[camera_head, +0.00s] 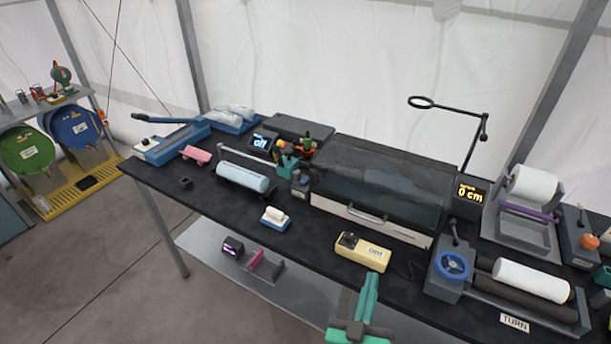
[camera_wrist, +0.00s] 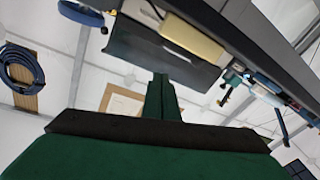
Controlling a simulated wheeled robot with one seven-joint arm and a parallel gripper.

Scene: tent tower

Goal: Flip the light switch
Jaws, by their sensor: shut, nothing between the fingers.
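A pale yellow box (camera_head: 366,252) with a black switch-like part (camera_head: 348,240) on its left end lies at the table's front edge. It may be the light switch; its label is too small to read surely. My green gripper (camera_head: 370,280) is shut and empty, below and slightly right of the box in the head view, apart from it. In the wrist view my shut fingers (camera_wrist: 161,78) point up the picture. A pale yellow shape (camera_wrist: 188,38), likely the same box, shows beyond them. The switch's position cannot be told.
The dark table (camera_head: 310,234) is crowded. A glass-covered case (camera_head: 385,185) stands behind the box. A machine with a blue handwheel (camera_head: 453,264) and white roll (camera_head: 532,280) is to the right. A small blue-and-white item (camera_head: 275,218) lies left. A lower shelf (camera_head: 215,255) is under the table.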

